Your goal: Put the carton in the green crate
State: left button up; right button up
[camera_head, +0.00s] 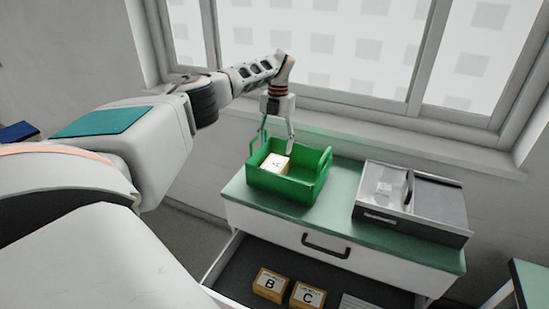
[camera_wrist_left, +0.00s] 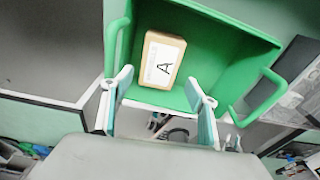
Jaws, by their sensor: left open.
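The green crate (camera_head: 287,187) stands on the left part of the green cabinet top. A carton marked A (camera_head: 275,163) is inside the crate; in the left wrist view the carton (camera_wrist_left: 162,60) lies with its label up. My left gripper (camera_head: 277,142) is above the crate, pointing down, with its fingers spread and nothing between them. In the left wrist view the fingers (camera_wrist_left: 158,100) are apart, and carton A is clear of them. The lower part of carton A is hidden by the crate's front wall in the head view. My right gripper is not in view.
An open drawer below holds carton B (camera_head: 270,285) and carton C (camera_head: 307,296). A grey case with a clear lid (camera_head: 412,203) sits on the cabinet top right of the crate. A window and sill (camera_head: 400,130) are close behind.

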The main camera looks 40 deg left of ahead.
pick_arm(q)
jog(key=shift+w+r, duration=0.2)
jog(key=shift+r, duration=1.5)
jog(key=shift+f, duration=0.1)
